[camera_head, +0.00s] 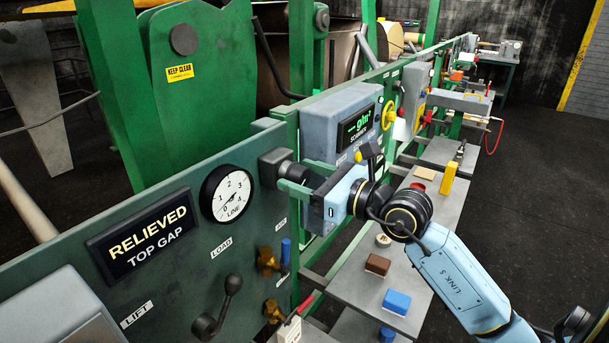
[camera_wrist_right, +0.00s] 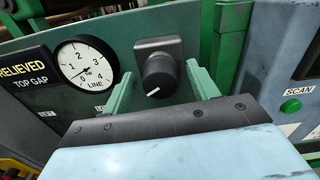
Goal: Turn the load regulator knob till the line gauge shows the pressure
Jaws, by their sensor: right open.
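The load regulator knob (camera_wrist_right: 160,73) is black and round on a grey square mount on the green panel. Its white mark points to the lower left in the wrist view. The knob also shows in the head view (camera_head: 287,172). My right gripper (camera_wrist_right: 160,88) is open, with one green finger on each side of the knob and a visible gap on both sides. It also shows in the head view (camera_head: 298,180). The white line gauge (camera_wrist_right: 86,67) is left of the knob; its needle points lower left, seemingly between 0 and 1. It also shows in the head view (camera_head: 228,194).
A black sign (camera_head: 146,234) reads RELIEVED TOP GAP. Below the gauge are a black crank lever (camera_head: 219,305) and brass valves (camera_head: 268,262). The grey scanner box (camera_head: 335,125) stands beyond the knob. A shelf (camera_head: 350,291) below my arm holds small blocks.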

